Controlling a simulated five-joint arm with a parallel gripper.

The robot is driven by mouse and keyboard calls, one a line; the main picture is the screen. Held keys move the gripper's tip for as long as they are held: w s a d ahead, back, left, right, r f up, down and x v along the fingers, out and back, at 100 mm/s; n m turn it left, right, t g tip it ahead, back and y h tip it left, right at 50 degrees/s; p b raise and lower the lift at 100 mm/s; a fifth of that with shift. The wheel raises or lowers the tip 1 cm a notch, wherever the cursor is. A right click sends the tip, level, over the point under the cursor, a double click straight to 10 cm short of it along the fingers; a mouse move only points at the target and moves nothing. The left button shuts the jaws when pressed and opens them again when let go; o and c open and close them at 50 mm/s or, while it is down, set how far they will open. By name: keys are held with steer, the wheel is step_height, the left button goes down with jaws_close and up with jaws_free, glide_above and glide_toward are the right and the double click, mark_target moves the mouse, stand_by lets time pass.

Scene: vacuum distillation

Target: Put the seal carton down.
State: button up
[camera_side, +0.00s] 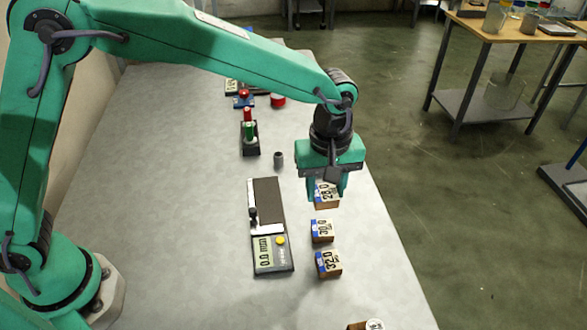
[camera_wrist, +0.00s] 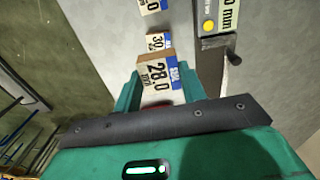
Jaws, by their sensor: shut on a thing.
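The seal carton, a small brown box with a white label reading 28.0 and a blue patch (camera_side: 327,197), is between the fingers of my gripper (camera_side: 327,186) at the right side of the table. In the wrist view the carton (camera_wrist: 158,76) sits between the two green fingers (camera_wrist: 157,92), and my gripper is shut on it. Its label faces the camera there. I cannot tell whether its underside touches the table. Two similar cartons, marked 30.0 (camera_side: 321,231) and 32.0 (camera_side: 328,263), stand in a row nearer the side camera.
A measuring gauge reading 0.0 mm (camera_side: 268,225) lies left of the cartons. A small grey cylinder (camera_side: 278,160), a stand with red and green parts (camera_side: 250,138) and a red object (camera_side: 278,100) are farther back. The grey table (camera_side: 170,200) is bare at left.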

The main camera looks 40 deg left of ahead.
steer(key=w+a, duration=0.3)
steer(key=w, duration=0.7)
steer(key=shift+w+r+n, duration=0.15)
steer(key=shift+r+n, duration=0.05)
steer(key=shift+n, duration=0.1)
steer(key=w+a+f, duration=0.4)
steer(key=w+a, duration=0.1)
steer(key=w+a+f, duration=0.3)
steer(key=shift+w, duration=0.25)
steer(key=shift+d+f, duration=0.1)
steer(key=shift+f, duration=1.95)
steer(key=shift+f, duration=0.15)
steer(key=o, duration=1)
steer(key=shift+c, duration=0.2)
